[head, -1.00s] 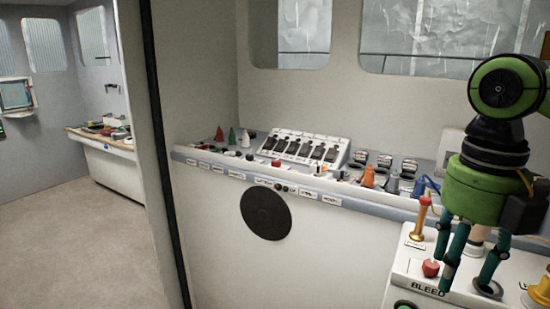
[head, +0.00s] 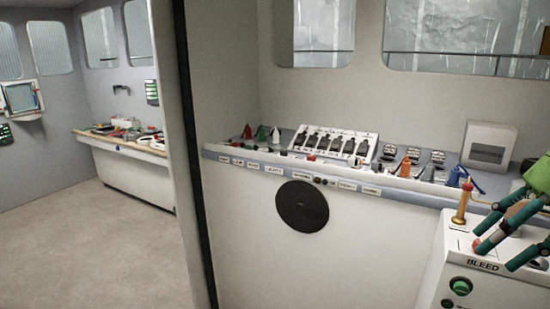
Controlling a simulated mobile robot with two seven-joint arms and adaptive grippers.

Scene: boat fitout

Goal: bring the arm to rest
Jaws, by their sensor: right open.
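My right gripper (head: 498,254) is at the right edge of the head view, partly cut off by the frame. Its green body and teal fingers show, and the fingers are spread and point down and left over the white box marked BLEED (head: 448,243). One fingertip appears close to the red knob (head: 478,244) on that box; I cannot tell whether they touch. I see nothing clearly held between the fingers. My left gripper is not in view.
A brass-coloured handle (head: 461,208) stands on the box, with a green button (head: 460,285) on its front. Behind runs a console (head: 300,165) with a switch panel (head: 333,143), small levers and a grey-white frame (head: 488,146). The floor (head: 100,240) at left is clear.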

